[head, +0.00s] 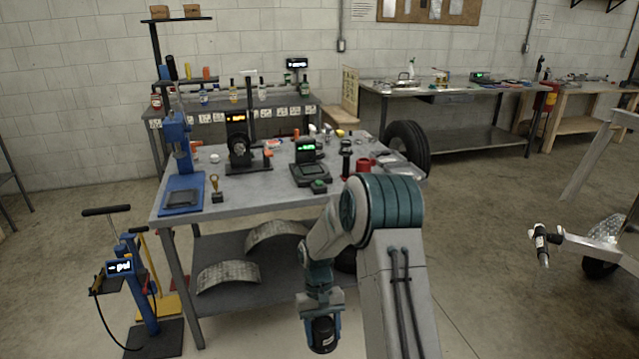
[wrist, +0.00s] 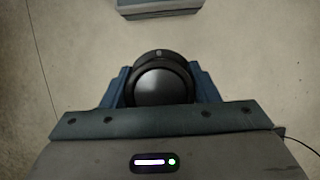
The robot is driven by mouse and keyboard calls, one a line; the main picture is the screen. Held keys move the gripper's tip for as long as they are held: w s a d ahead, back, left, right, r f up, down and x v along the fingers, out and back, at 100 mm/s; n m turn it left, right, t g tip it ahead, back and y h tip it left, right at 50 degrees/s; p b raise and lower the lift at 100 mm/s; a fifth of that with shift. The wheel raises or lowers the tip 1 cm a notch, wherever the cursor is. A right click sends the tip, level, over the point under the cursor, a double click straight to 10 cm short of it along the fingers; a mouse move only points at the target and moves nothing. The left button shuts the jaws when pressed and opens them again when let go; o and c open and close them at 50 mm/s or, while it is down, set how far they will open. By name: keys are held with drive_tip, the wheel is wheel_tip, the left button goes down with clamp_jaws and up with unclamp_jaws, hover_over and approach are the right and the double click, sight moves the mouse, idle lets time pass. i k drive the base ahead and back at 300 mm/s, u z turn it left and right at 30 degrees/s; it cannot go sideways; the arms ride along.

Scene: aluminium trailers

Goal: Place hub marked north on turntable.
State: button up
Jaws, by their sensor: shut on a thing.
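My gripper (head: 322,318) hangs low in front of the workbench, pointing down. It is shut on a dark round part (wrist: 160,82), which sits between the two blue fingers in the wrist view. The part also shows as a black cylinder (head: 323,336) below the gripper in the head view. It may be the hub, but I cannot read any mark on it. No thing in view is plainly labelled as the turntable. A black stand with an orange display and a round face (head: 238,146) stands on the workbench.
The grey workbench (head: 265,196) holds a blue press (head: 180,150), a green-lit scale (head: 308,172) and several small items. Curved fenders (head: 228,275) lie on its lower shelf. A blue pump (head: 140,290) stands at left. A trailer coupler (head: 543,240) juts in at right.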

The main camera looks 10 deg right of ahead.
sight(310, 170)
drive_tip(key=z, duration=0.85)
drive_tip(key=i, duration=1.45)
drive_tip(key=u, duration=0.8)
